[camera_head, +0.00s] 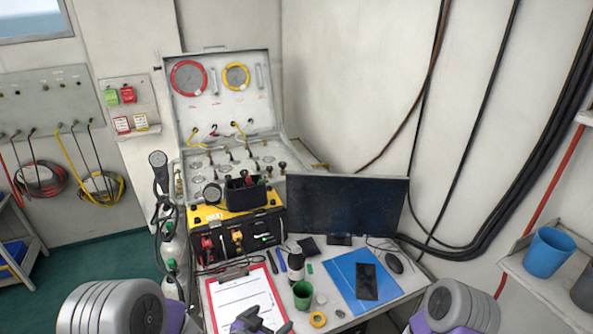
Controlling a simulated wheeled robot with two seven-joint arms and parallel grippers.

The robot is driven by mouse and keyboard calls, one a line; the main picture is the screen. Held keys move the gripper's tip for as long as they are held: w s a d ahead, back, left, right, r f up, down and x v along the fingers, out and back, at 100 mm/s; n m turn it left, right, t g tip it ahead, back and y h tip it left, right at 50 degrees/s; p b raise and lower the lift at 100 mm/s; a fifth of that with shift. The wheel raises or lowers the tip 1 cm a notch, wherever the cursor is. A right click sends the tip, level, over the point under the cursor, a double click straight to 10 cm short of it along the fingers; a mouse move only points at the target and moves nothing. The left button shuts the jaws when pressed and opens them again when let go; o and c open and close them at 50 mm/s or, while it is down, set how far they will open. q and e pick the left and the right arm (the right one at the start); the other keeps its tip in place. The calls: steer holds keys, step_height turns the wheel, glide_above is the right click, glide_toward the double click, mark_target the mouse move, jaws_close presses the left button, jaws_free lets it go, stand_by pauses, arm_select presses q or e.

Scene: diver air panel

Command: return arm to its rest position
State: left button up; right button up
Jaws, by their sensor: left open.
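My left gripper (266,320) shows at the bottom edge, low over the front of the desk (335,311). Its dark fingers are apart with nothing seen between them, near the lower part of a red clipboard with white paper (243,297). Part of the gripper is cut off by the frame. My left arm shows at the bottom left and my right arm at the bottom right. My right gripper is out of the frame. The air panel case (228,130) stands open behind the desk, with a red and a yellow gauge in its lid.
A monitor (347,204), a blue folder (352,278) and a phone (367,282) are farther right. Gas cylinders (173,250) stand left of the desk.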

arm_select(q)
step_height(320, 180, down, 7)
steer(key=a+n+g+y, duration=0.1)
steer(key=a+n+g, duration=0.1)
steer(key=s+f+n+g+y, duration=0.1)
steer(key=s+f+n+g, duration=0.6)
steer(key=s+f, duration=0.7)
step_height(320, 180, down, 10)
steer(key=s+m+g+b, duration=0.1)
steer(key=b, duration=0.9)
steer(key=shift+s+a, duration=0.25)
steer(key=shift+s, duration=0.1)
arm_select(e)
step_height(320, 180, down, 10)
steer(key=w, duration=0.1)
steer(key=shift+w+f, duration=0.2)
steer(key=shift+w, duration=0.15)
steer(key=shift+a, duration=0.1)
